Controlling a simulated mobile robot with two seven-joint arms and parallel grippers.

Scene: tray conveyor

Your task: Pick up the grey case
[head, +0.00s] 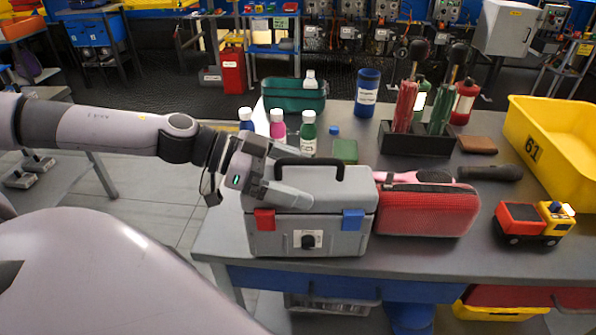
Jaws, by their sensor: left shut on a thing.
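The grey case (338,236) is a box with a black top handle, a red latch, a blue latch and a dark knob on its front. It is at the front left of the workbench in the head view. My left gripper (292,176) is at the top of the case, shut on the black handle at its left part. The fingers lie over the lid and hide some of it. I cannot tell whether the case's bottom touches the bench. My right gripper does not show.
A red case (428,210) stands close on the right. Behind are small bottles (278,130), a green box (344,151) and a black tool holder (415,141). A yellow bin (560,150) and toy truck (532,222) are at right. The bench front edge is close.

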